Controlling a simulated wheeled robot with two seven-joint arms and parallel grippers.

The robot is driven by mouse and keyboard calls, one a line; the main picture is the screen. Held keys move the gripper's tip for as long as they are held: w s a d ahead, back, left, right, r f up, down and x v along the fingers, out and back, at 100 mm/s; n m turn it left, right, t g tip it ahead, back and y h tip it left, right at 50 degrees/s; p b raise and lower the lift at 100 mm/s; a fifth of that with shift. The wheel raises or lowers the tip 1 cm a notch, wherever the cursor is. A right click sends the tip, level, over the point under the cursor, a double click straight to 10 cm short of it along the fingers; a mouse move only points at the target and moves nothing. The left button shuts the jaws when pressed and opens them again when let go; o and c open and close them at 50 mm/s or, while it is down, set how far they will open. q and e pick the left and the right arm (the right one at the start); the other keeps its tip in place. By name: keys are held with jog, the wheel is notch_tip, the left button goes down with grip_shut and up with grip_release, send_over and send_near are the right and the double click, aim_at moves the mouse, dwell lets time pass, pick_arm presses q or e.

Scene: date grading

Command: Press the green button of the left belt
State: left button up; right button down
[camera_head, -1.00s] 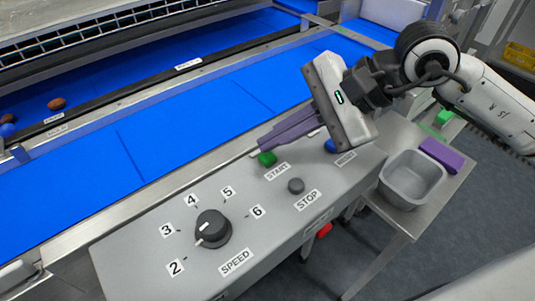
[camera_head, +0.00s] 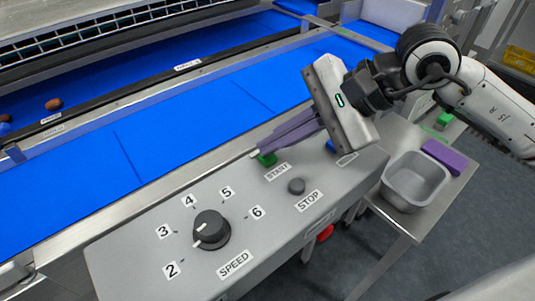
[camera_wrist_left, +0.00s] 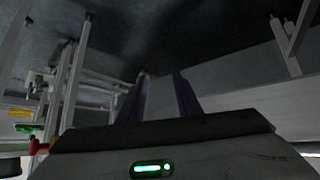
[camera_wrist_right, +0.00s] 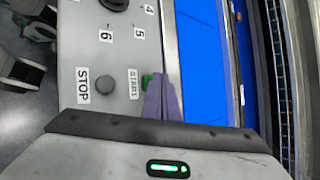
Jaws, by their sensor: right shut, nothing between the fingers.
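The green START button (camera_head: 267,160) sits on the grey control panel (camera_head: 160,245) beside the blue belt (camera_head: 190,125). My right gripper (camera_head: 254,154) is shut and empty, its purple fingers reaching in from the right with the tips right by the button, partly covering it. In the right wrist view the closed fingertips (camera_wrist_right: 160,77) lie beside and partly over the green button (camera_wrist_right: 146,82); I cannot tell whether they touch it. My left gripper (camera_wrist_left: 160,82) shows only in the left wrist view, its two fingers apart with nothing between them, below dark framework.
The panel also holds a grey STOP button (camera_head: 296,186), a black SPEED knob (camera_head: 211,230) and a blue button (camera_head: 331,146) partly behind my right gripper. A grey bin (camera_head: 415,181) and a purple block (camera_head: 445,156) stand on a side table at the right.

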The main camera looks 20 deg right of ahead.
jog(key=shift+f+b, duration=0.3)
jog(key=shift+b, duration=0.05)
dwell(0.3)
jog(key=shift+r, duration=0.1)
jog(key=shift+r+p, duration=0.4)
jog(key=shift+r, duration=0.4)
notch_tip(320, 180, up, 5)
jog(key=p, duration=0.3)
dwell(0.3)
dwell(0.8)
